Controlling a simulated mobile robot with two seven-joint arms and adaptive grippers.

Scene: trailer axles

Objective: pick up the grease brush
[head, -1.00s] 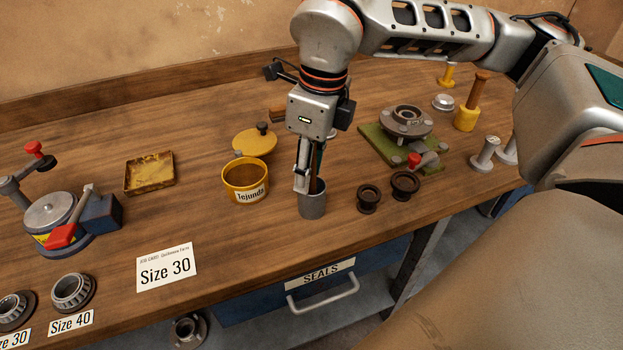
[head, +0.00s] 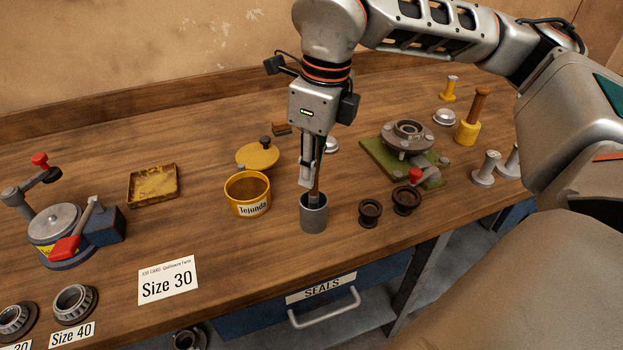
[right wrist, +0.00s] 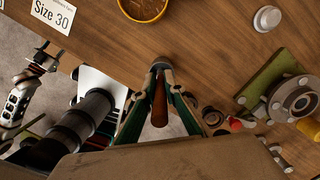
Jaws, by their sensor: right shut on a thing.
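The grease brush (head: 316,184) stands upright in a grey metal cup (head: 313,217) near the front of the bench; its lower end is hidden in the cup. My right gripper (head: 311,178) is above the cup, pointing down, shut on the brush's handle. In the right wrist view the brown wooden handle (right wrist: 159,103) lies between the two fingers (right wrist: 160,68).
A yellow grease tub (head: 247,194) stands just left of the cup, its lid (head: 258,155) behind. Two dark seals (head: 370,213) lie close on the right. A green-based hub fixture (head: 405,150) stands further right. A size card (head: 168,279) is at front left.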

